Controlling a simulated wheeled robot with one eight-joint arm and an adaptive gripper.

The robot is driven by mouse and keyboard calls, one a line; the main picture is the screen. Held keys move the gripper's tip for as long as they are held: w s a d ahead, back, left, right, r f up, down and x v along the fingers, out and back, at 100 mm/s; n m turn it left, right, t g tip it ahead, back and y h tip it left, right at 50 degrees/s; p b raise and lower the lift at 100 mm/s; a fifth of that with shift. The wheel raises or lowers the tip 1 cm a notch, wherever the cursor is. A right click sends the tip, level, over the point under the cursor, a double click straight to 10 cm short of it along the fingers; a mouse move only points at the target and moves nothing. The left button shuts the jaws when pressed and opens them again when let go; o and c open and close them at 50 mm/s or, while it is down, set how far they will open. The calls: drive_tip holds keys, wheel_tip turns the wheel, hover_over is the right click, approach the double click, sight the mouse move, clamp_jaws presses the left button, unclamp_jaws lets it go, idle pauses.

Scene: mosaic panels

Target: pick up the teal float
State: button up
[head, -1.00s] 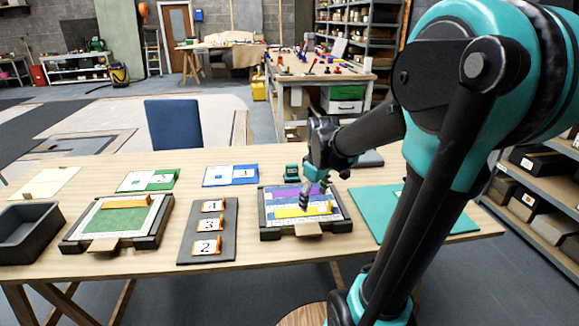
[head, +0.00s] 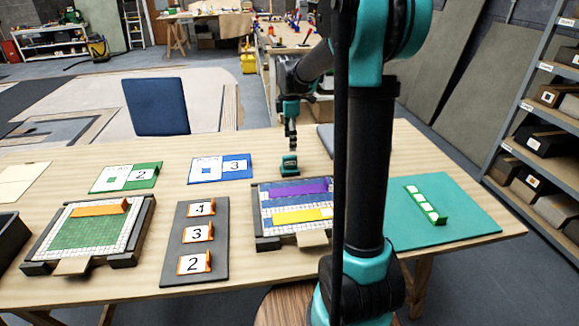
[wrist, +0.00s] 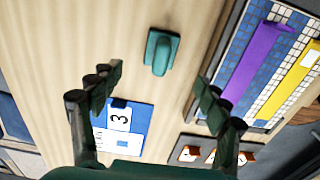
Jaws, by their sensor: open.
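The teal float (head: 290,164) is a small block with a raised handle. It stands on the wooden table just behind the mosaic panel with purple and yellow strips. My gripper (head: 291,140) hangs above it, pointing down, with a gap that is hard to judge. In the wrist view the float (wrist: 161,52) lies beyond the fingertips, roughly midway between them and apart from both. My gripper (wrist: 155,92) is open and empty there.
The blue-and-white panel (head: 262,224) with purple (head: 300,187) and yellow strips lies in front of the float. A blue card (head: 220,168) lies to its left, a grey board (head: 200,270) with number cards nearer, and a teal mat (head: 470,222) to the right.

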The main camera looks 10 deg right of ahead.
sight(290, 168)
wheel_tip(290, 168, down, 11)
drive_tip(key=shift+s+a+f, duration=0.1)
idle(0.5)
drive_tip(key=shift+c, duration=0.3)
drive_tip(key=c, duration=1.4)
drive_tip(key=shift+r, duration=0.2)
wheel_tip(290, 168, up, 20)
drive_tip(key=shift+f, duration=0.1)
